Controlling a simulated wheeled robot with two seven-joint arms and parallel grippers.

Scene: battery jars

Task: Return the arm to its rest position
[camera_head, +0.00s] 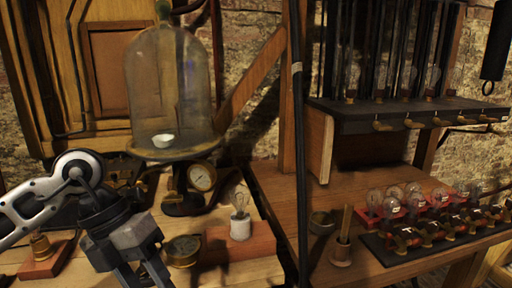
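My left arm comes in from the left, with a white and dark grey wrist bent downward. My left gripper (142,276) points down over the wooden table at the lower left. Its two fingers look apart, with nothing seen between them, though the tips are near or past the bottom edge. A brass round gauge (182,250) sits just right of it. My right gripper is not in view.
A glass bell jar (168,90) on a stand with a dial (202,178) rises behind the gripper. A bulb (240,220) in a white socket stands on a wood block to the right. A shelf (400,115) and several red-based bulbs (440,215) fill the right.

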